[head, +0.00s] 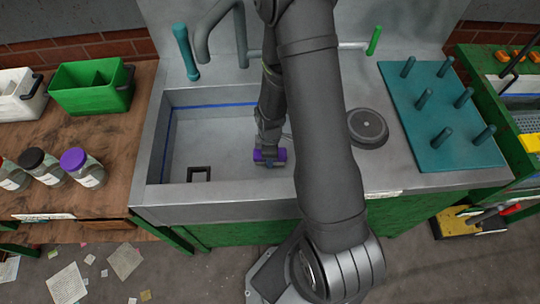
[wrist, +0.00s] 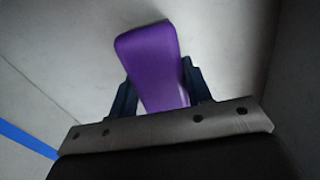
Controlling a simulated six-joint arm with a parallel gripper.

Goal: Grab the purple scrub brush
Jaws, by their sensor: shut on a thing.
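The purple scrub brush (head: 279,155) is down inside the grey sink basin (head: 215,140), near its front right part. My gripper (head: 269,162) reaches into the basin and is shut on the brush. In the wrist view the purple brush (wrist: 150,60) sticks out between the two dark fingers of my gripper (wrist: 158,90), one on each side of it. Its lower end is hidden behind the gripper's grey plate. I cannot tell whether the brush touches the basin floor.
A dark square drain (head: 199,174) lies left in the basin. A round grey lid (head: 368,127) and a teal peg rack (head: 440,115) stand to the right. A green bin (head: 92,88) and several jars (head: 80,167) are on the wooden table at left. A tap (head: 208,35) hangs over the sink.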

